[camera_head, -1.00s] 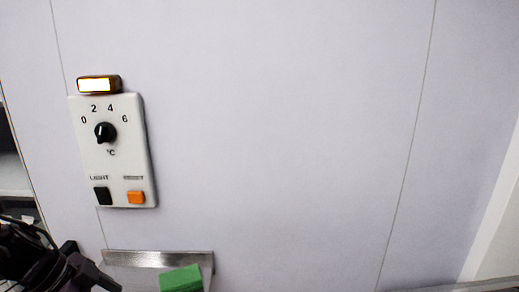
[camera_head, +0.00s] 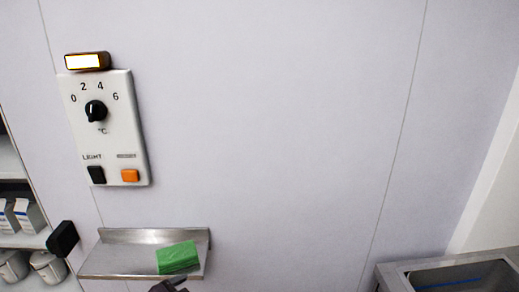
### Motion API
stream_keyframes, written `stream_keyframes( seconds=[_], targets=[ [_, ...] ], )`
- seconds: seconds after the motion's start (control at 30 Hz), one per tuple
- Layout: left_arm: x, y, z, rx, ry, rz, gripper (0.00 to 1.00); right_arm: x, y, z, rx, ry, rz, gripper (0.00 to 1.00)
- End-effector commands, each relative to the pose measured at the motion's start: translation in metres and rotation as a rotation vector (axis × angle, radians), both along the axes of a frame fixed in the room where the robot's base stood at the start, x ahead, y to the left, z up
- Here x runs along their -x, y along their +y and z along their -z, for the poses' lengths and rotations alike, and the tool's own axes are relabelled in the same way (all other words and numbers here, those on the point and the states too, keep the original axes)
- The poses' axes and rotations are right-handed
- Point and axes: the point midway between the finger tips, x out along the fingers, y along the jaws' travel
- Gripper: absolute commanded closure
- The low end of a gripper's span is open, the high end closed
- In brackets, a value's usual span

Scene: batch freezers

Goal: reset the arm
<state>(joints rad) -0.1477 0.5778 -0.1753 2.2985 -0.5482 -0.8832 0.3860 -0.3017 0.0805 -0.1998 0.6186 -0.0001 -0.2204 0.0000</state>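A dark piece, which looks like the tip of my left gripper (camera_head: 168,286), shows at the bottom edge of the head view, just below the steel shelf (camera_head: 120,262). Most of it is cut off, so I cannot tell whether it is open or shut. My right gripper is not in view. A white control panel (camera_head: 118,145) is on the wall at the left, with a black dial (camera_head: 96,111), a black light switch (camera_head: 96,175) and an orange button (camera_head: 130,175). A lit amber lamp (camera_head: 87,61) is above it.
A green block (camera_head: 178,257) lies on the small steel shelf. A black block-shaped thing (camera_head: 63,240) is left of that shelf. Shelving (camera_head: 20,241) with cartons and white tubs stands at far left. A steel-rimmed basin (camera_head: 395,273) is at lower right. The middle wall is bare.

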Motion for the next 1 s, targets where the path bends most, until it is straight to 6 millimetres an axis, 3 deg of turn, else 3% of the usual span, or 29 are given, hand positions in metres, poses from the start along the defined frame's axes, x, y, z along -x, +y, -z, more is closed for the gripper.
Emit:
stream_keyframes(
  seconds=[0.2,0.57,0.87,1.0],
  targets=[
    [0.056,0.031,0.039,0.035,0.262,-0.331,0.17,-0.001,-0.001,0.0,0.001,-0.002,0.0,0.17],
    [0.162,0.053,0.083,0.092,0.716,-0.595,0.17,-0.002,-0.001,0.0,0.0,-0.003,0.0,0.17],
    [0.139,0.051,0.18,0.068,0.728,-0.585,0.17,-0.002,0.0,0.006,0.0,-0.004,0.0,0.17],
    [0.139,0.05,0.239,0.06,0.747,-0.584,0.17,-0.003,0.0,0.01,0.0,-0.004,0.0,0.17]
  ],
)
